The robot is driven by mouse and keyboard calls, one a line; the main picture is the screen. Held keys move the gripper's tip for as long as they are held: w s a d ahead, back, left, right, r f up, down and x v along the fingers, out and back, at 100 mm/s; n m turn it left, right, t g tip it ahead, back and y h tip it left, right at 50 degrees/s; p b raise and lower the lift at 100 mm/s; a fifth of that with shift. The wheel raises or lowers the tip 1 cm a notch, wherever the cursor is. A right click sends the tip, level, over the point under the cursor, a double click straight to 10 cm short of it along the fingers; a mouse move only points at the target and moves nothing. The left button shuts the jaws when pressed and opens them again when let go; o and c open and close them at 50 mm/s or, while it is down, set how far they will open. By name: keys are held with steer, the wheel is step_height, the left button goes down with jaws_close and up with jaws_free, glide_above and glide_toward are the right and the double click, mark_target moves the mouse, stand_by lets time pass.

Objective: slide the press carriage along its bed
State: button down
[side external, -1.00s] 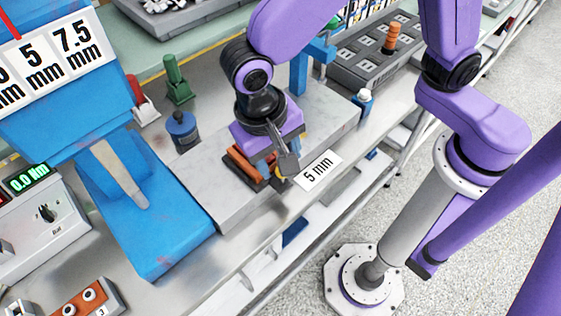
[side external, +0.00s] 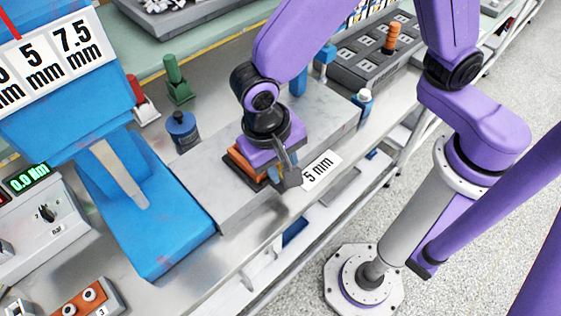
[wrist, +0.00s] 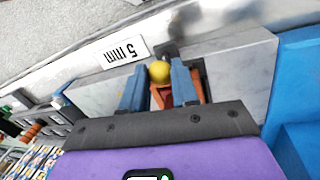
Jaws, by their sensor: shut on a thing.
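The press carriage (side external: 243,163) is an orange block on a dark base, seated on the long grey bed (side external: 215,190) in the side view. My gripper (side external: 277,163) is over it, pointing down, and hides much of it. In the wrist view, my gripper's (wrist: 159,74) two blue fingers stand on either side of a yellow round knob, shut on it. The orange carriage (wrist: 190,90) shows beside and behind the knob. The bed (wrist: 245,65) extends to both sides of the carriage. The carriage's underside is hidden.
A white "5 mm" label (side external: 319,171) lies at the bed's front edge. A large blue machine (side external: 165,225) stands at the bed's left end. Behind the bed are a blue canister (side external: 182,132) and a green post (side external: 177,80). A grey socket block (side external: 375,60) is at the back right.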

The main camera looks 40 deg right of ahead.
steer(key=d, duration=2.2)
steer(key=shift+d, duration=0.25)
steer(key=c, duration=0.9)
jaws_free()
steer(key=shift+o, duration=0.2)
steer(key=shift+r, duration=0.1)
steer(key=a+r, duration=0.3)
steer(key=r, duration=1.4)
steer(key=shift+w+a, duration=0.15)
steer(key=shift+w, duration=0.25)
steer(key=shift+f, duration=0.1)
